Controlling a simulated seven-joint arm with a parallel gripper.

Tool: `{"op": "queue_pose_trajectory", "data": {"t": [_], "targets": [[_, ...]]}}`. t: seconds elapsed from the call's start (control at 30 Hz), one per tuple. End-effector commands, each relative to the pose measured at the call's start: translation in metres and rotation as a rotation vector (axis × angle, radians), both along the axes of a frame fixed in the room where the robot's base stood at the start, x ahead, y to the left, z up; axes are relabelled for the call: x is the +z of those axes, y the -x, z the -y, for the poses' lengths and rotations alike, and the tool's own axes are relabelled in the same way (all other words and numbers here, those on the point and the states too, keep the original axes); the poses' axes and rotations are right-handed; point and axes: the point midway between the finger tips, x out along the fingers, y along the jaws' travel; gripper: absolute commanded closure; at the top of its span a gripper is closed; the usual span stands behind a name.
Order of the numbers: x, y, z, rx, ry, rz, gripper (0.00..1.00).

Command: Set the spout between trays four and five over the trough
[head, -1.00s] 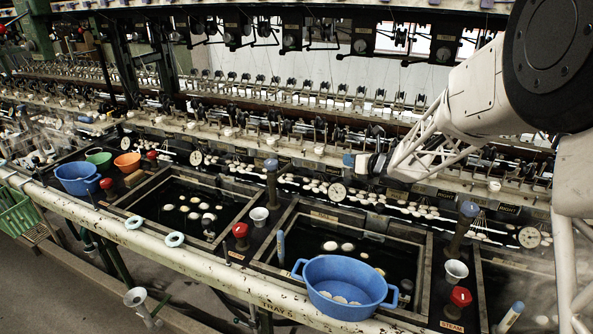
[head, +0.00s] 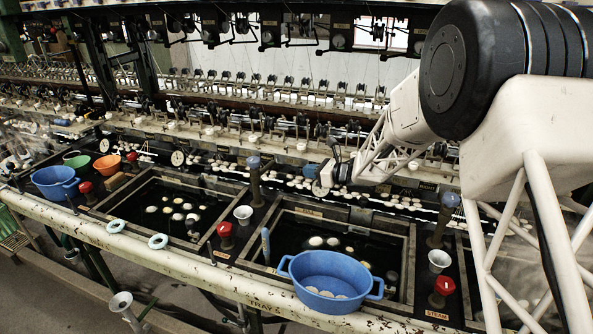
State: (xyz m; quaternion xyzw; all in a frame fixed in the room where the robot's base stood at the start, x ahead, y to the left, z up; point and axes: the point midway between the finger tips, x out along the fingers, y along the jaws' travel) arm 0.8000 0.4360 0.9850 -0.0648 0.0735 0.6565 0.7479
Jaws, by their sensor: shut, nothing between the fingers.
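Tray five (head: 411,262) is the dark basin at centre right, with a label reading TRAY 5 on the front rail. The basin to its left, which I take as tray four (head: 118,212), holds pale cocoons in dark water. On the divider between them stand a dark post with a blue cap (head: 254,180), a small white cup (head: 243,213) and a red knob (head: 225,230). I cannot tell for certain which part is the spout, nor which is the trough. My gripper (head: 326,178) is shut and empty, above the back of tray five, right of the blue-capped post and apart from it.
A blue two-handled tub (head: 330,270) sits over tray five's front edge. Another blue-capped post (head: 443,220), white cup (head: 439,260) and red knob (head: 443,286) stand to the right. Pale rings lie on the front rail (head: 190,262). Reeling machinery fills the back.

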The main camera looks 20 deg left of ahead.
Motion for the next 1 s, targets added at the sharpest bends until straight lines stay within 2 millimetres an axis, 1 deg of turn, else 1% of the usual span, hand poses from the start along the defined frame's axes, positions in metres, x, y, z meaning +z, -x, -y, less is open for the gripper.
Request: {"op": "queue_pose_trajectory", "data": {"t": [0.17, 0.27, 0.7, 0.9, 1.0], "targets": [[-0.003, -0.002, -0.014, 0.001, 0.000, -0.001, 1.00], [-0.005, -0.003, -0.026, 0.001, 0.000, 0.000, 1.00], [-0.018, -0.011, -0.090, 0.001, 0.000, -0.001, 1.00], [-0.023, -0.014, -0.114, 0.001, 0.000, 0.000, 1.00], [-0.025, -0.016, -0.122, 0.000, 0.001, -0.001, 1.00]]}}
